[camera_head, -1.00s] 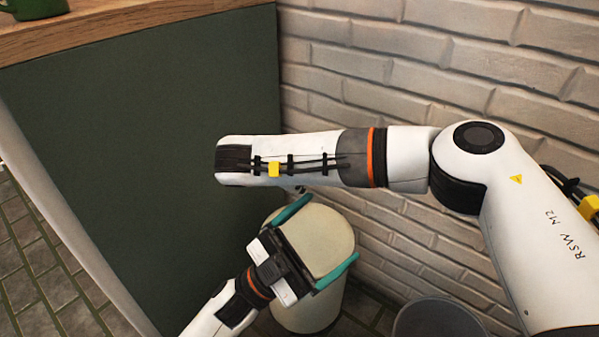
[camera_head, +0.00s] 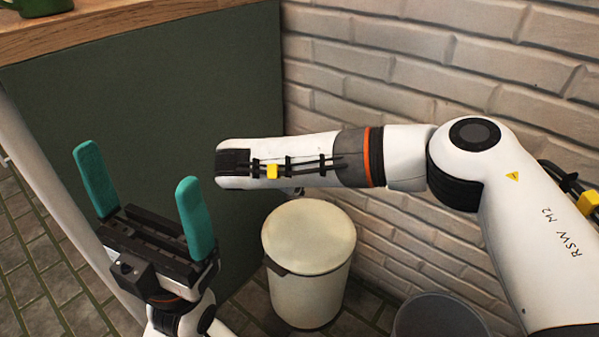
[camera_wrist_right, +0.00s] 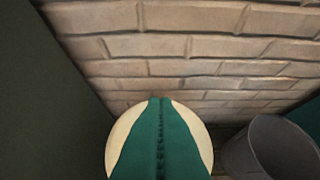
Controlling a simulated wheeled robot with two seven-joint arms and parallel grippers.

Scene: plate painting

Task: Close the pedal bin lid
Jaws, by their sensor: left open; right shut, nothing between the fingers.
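The pedal bin (camera_head: 305,290) is a cream round bin standing on the floor in the corner by the brick wall. Its lid (camera_head: 312,235) lies flat across the top and looks shut. In the right wrist view the lid (camera_wrist_right: 190,125) shows on both sides of my right gripper (camera_wrist_right: 161,100), whose teal fingers are pressed together with nothing between them. In the head view my right arm reaches across above the bin, and its fingers are hidden there. My left gripper (camera_head: 140,183) is open and empty, left of the bin and apart from it, its teal fingers pointing up.
A grey open bucket (camera_head: 440,318) stands right of the bin; it also shows in the right wrist view (camera_wrist_right: 270,150). A dark green cabinet side (camera_head: 200,110) with a wooden top (camera_head: 130,22) is at left. The brick wall (camera_head: 400,60) closes the back.

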